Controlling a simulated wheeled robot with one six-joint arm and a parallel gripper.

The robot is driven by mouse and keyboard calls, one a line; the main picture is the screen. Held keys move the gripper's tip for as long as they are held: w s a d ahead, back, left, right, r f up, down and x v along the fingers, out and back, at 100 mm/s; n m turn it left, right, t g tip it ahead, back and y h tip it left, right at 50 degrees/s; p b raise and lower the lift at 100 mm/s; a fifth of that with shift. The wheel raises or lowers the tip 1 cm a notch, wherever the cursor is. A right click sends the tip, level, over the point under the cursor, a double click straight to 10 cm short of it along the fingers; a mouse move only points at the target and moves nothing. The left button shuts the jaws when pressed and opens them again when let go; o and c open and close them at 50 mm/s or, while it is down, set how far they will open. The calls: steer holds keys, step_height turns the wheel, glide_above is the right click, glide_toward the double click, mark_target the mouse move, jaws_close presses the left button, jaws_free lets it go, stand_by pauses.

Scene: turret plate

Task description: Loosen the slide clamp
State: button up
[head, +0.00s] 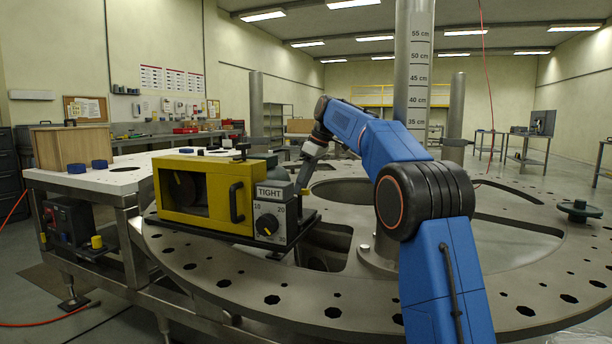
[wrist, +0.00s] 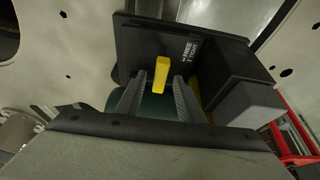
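The slide clamp shows in the wrist view as a yellow lever (wrist: 161,73) on a black plate (wrist: 150,40) with small white lettering, partly too small to read. My gripper (wrist: 158,86) is open, its two grey ribbed fingers on either side of the lever's lower end in the picture. Gaps show between lever and fingers; whether the lever is at fingertip depth I cannot tell. In the head view, my gripper (head: 302,183) is behind the yellow-framed unit (head: 238,197), which hides the lever. The unit's grey front box (head: 271,222) reads "TIGHT" above a dial.
The unit sits on a round steel turret plate (head: 365,300) with holes and large cutouts. A graduated column (head: 412,70) rises behind my arm. A dark green knob (head: 580,208) stands at the right. In the wrist view, a grey block (wrist: 247,103) is right of my fingers.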

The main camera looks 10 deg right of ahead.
steer(key=v, duration=1.1)
steer(key=shift+r, duration=0.3)
steer(key=shift+s, duration=0.1)
